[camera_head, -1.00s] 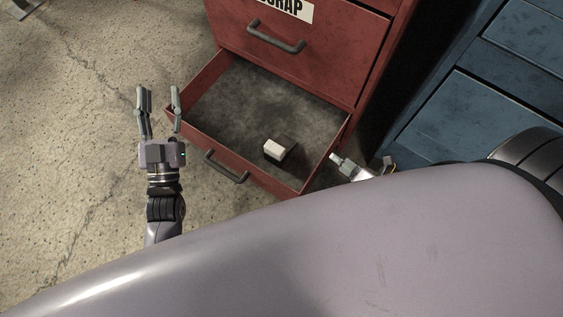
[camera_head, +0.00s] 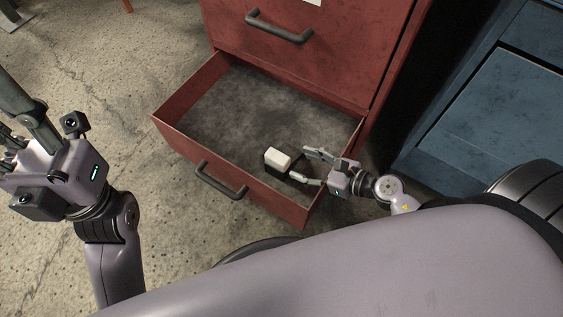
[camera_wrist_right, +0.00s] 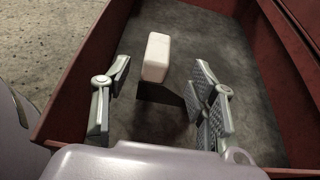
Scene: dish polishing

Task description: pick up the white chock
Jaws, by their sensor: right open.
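The white chock (camera_head: 278,157) is a small pale block in the open red drawer (camera_head: 185,131), near its front. A dark shadow lies beside it. My right gripper (camera_head: 299,164) reaches into the drawer from the right, open and empty, with its fingertips just right of the chock and apart from it. In the right wrist view the chock (camera_wrist_right: 157,57) shows upright beyond and between the two spread fingers (camera_wrist_right: 160,80). My left gripper (camera_head: 22,128) is at the left edge, away from the drawer; its fingers are partly cut off.
The drawer walls surround the chock, and the front wall carries a dark handle (camera_head: 221,181). The red cabinet (camera_head: 330,50) rises behind, and a blue cabinet (camera_head: 490,110) stands at the right. The rest of the drawer floor is clear.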

